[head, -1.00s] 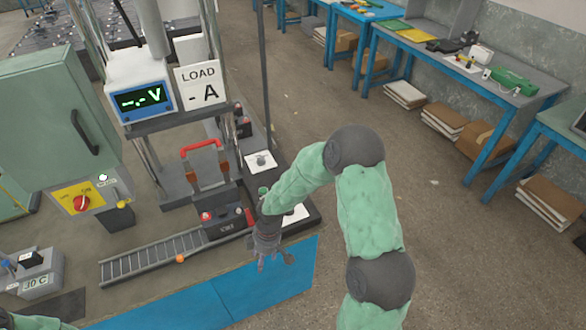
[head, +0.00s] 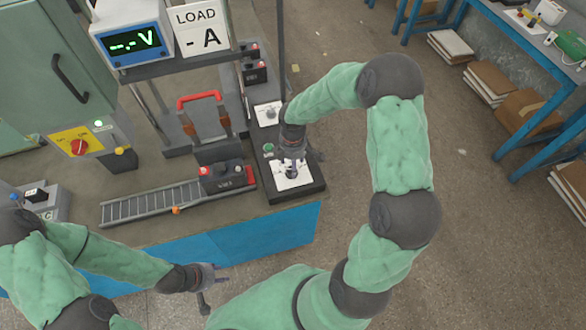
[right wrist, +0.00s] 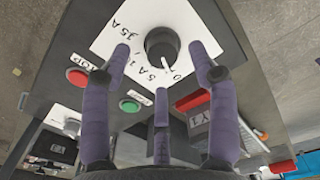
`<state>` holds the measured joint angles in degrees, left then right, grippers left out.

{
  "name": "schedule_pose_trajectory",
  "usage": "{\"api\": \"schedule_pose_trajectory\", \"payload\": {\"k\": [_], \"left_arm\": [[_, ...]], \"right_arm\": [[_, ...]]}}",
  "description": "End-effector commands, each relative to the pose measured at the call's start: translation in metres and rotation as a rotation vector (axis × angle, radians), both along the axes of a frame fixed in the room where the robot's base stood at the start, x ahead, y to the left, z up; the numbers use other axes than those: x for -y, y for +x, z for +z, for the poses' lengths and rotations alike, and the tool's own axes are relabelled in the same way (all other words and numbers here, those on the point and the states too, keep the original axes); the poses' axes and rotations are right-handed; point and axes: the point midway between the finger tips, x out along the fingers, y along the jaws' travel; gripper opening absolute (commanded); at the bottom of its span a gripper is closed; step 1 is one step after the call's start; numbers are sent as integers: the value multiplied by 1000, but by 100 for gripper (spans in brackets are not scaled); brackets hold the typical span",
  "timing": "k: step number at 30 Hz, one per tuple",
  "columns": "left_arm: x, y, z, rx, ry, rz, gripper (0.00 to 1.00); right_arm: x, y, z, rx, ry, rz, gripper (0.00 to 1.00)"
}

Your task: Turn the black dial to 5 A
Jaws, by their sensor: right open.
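The black dial (right wrist: 160,43) sits on a white label plate in the right wrist view. Its white pointer points toward the 0 mark, beside the 5 A mark (right wrist: 148,73). My right gripper (right wrist: 162,53) is open, with purple fingers spread on either side of the dial. I cannot tell whether they touch it. In the head view my right gripper (head: 292,168) is over the white plate (head: 304,180) and hides the dial. My left gripper (head: 213,284) is open and empty, low in front of the blue bench front.
A red button (right wrist: 77,77) and a green button (right wrist: 129,105) lie beside the dial plate. A meter (head: 133,43) reads "-.- V" and a LOAD sign (head: 199,28) reads "- A". A ladder-like rail (head: 150,204) lies left of the control box.

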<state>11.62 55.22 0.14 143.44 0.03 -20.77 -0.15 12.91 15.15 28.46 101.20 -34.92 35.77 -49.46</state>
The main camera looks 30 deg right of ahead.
Motion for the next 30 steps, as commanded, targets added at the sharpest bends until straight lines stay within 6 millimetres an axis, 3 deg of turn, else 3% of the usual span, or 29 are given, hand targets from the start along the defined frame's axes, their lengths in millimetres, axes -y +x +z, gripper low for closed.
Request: {"api": "schedule_pose_trajectory", "payload": {"k": [3,7,19,24,25,30], "left_arm": [[0,0,-7,0,0,0,40],[0,0,-9,0,0,0,40],[0,0,-10,0,0,0,40],[0,0,-10,0,0,0,40],[0,0,-10,0,0,0,40],[0,0,-10,0,0,0,40]], "right_arm": [[0,0,-19,-1,0,1,60],[0,0,-29,0,1,-1,60],[0,0,-34,0,1,0,60],[0,0,-34,0,0,0,12],[0,0,-34,0,0,0,6],[0,-1,-35,-1,0,-2,6]]}}
